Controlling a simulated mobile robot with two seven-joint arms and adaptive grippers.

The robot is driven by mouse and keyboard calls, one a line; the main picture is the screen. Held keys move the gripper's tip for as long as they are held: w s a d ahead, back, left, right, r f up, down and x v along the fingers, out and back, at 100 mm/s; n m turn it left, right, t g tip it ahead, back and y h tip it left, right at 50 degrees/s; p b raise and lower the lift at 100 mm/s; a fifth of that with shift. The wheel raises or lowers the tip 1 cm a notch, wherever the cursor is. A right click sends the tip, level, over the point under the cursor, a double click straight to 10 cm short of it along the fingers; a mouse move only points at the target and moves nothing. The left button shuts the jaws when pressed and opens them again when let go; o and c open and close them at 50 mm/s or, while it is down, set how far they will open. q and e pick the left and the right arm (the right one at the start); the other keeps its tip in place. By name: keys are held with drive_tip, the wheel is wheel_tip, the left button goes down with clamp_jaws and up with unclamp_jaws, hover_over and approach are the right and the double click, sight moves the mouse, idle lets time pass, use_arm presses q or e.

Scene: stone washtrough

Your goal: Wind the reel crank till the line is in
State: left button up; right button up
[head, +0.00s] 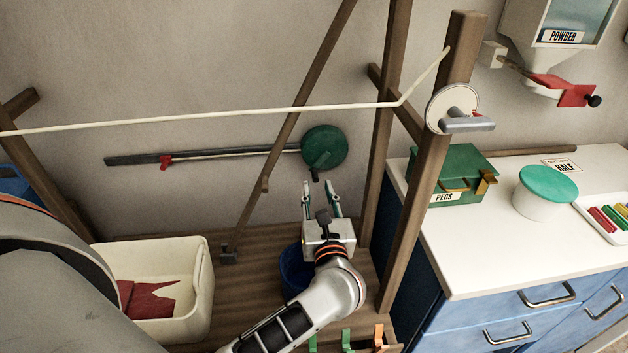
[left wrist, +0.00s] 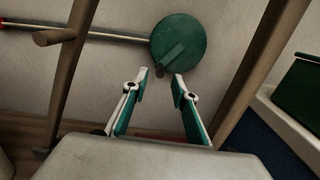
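A green round reel (head: 324,146) is on the wall at the end of a dark bar. In the left wrist view the reel (left wrist: 188,38) carries a green crank arm (left wrist: 172,54) with a dark knob (left wrist: 160,70) at its lower end. A cream line (head: 210,120) runs from the left edge to the wooden post. My left gripper (head: 320,187) is open and empty just below the reel, fingers pointing up at it. In the left wrist view the knob appears between the fingertips (left wrist: 160,77); contact cannot be told. My right gripper is not in view.
A red marker (head: 166,161) sits on the dark bar (head: 225,153). A pale disc (head: 440,103) with a grey handle is on the post (head: 428,170). Slanted wooden poles flank the reel. A cream tub (head: 195,310) and blue bucket (head: 289,272) stand below; a white counter (head: 470,240) is right.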

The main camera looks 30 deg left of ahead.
sight(316, 181)
use_arm(q)
drive_tip(key=shift+x, duration=2.35)
drive_tip(key=shift+f, duration=0.1)
clamp_jaws()
